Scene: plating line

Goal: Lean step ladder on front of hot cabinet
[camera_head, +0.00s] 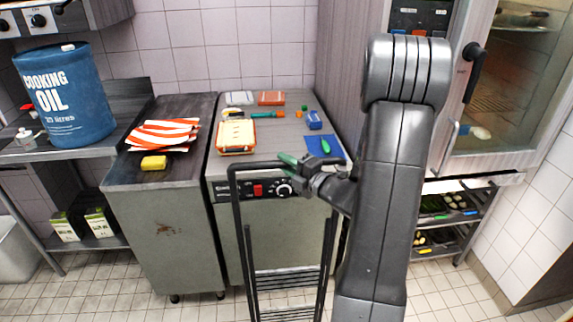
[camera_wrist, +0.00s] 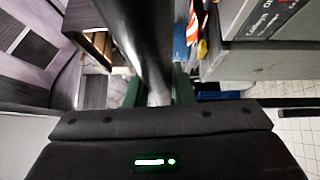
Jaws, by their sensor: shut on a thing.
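The step ladder (camera_head: 240,225) has a black tube frame with slatted steps low down. It stands in front of the hot cabinet (camera_head: 225,240), a grey unit with a red switch and a dial on its front panel. My gripper (camera_head: 289,161) is shut on the ladder's top rail. In the wrist view the dark rail (camera_wrist: 140,35) runs between the green fingers of my gripper (camera_wrist: 158,92). The ladder's feet are below the picture. I cannot tell whether its frame touches the cabinet front. The cabinet front (camera_wrist: 270,55) shows at the right in the wrist view.
On the cabinet top lie a tray (camera_head: 236,136), a blue cloth (camera_head: 333,148) and several small items. A counter with striped cloth (camera_head: 163,134) and a yellow sponge (camera_head: 153,163) adjoins on the left. An oven (camera_head: 505,90) stands right. Tiled floor shows at lower left.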

